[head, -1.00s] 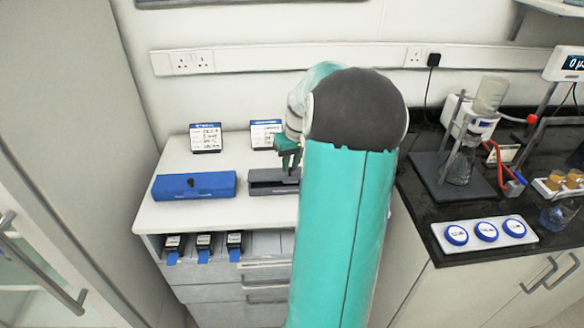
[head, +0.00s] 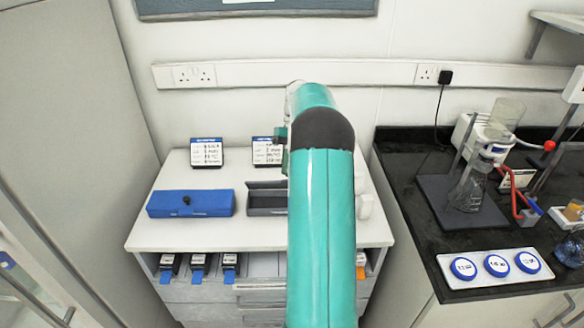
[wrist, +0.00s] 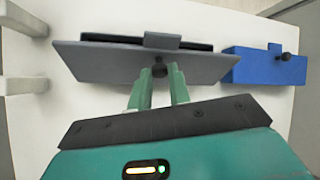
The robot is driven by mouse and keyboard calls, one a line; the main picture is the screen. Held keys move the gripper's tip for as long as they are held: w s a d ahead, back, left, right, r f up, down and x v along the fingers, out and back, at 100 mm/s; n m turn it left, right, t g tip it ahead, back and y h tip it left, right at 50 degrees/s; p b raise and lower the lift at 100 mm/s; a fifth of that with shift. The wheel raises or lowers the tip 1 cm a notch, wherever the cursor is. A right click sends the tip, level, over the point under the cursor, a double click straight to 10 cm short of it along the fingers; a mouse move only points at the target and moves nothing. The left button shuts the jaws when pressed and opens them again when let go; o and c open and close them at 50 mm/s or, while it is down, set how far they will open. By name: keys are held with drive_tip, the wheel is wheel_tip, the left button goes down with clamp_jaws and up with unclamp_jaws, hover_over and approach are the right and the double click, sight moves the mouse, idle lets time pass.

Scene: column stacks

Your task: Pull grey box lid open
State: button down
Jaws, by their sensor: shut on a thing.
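The grey box (head: 266,209) stands on the white counter, partly behind my arm in the head view. Its grey lid (wrist: 105,58) is tilted up, and the open dark inside shows in the head view. My gripper (wrist: 160,74) is shut on the lid's dark knob (wrist: 159,69) in the wrist view. In the head view, my arm hides most of the gripper and the right part of the box.
A closed blue box (head: 190,203) with a dark knob stands to the left. Two label cards (head: 206,153) stand behind the boxes. A dark bench (head: 430,205) with lab glassware is on the right. The white counter (head: 150,234) is clear in front of the boxes.

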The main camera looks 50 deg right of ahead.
drive_tip(key=shift+w+f+g+y, duration=0.1)
drive_tip(key=shift+w+g+y, duration=0.2)
drive_tip(key=shift+w+y, duration=0.1)
drive_tip(key=shift+d, duration=0.15)
